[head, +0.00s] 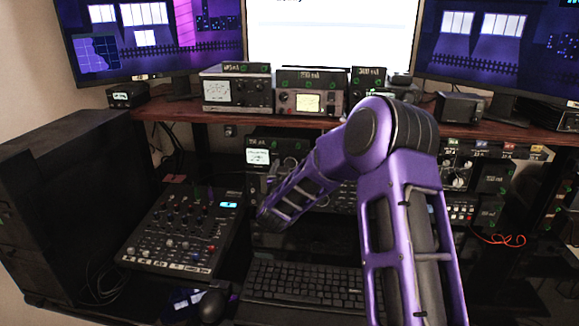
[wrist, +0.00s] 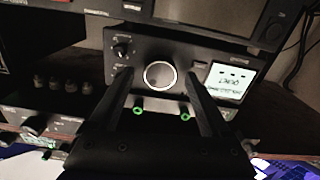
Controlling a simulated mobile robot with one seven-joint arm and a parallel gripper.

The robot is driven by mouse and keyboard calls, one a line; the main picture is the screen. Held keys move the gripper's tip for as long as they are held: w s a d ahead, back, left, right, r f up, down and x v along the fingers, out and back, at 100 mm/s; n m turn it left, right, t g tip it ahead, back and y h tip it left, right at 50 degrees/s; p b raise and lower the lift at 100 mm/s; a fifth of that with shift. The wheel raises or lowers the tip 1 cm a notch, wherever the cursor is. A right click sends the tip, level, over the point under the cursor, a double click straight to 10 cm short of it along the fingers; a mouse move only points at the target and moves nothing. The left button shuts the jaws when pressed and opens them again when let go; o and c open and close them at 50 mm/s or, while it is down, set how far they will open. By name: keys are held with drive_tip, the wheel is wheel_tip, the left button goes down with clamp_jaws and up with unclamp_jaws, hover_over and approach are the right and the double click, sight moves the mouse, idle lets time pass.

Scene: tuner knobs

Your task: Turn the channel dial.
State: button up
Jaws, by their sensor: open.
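A round dial (wrist: 159,75) with a bright silver rim sits on the front of a dark radio unit (wrist: 180,48) in the wrist view. I cannot read a label that names it the channel dial. My gripper (wrist: 160,84) is open, its two dark fingers on either side of the dial with gaps showing. I cannot tell how near the fingertips are to the panel. A smaller black knob (wrist: 122,50) is left of the dial, and a lit screen (wrist: 229,82) is right of it. In the head view my arm hides the gripper and the dial.
In the head view, a unit with a lit screen (head: 258,156) stands under the wooden shelf (head: 200,116). A mixer (head: 184,230) is at the left, and a keyboard (head: 305,283) lies below my arm. Red wire (head: 500,240) hangs at the right. Several small knobs (wrist: 62,83) show in the wrist view.

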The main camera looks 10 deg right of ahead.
clamp_jaws()
idle(0.4)
drive_tip(key=shift+m, duration=0.3)
drive_tip(key=m, duration=1.1)
drive_tip(key=shift+d+f, duration=0.1)
idle(0.4)
unclamp_jaws()
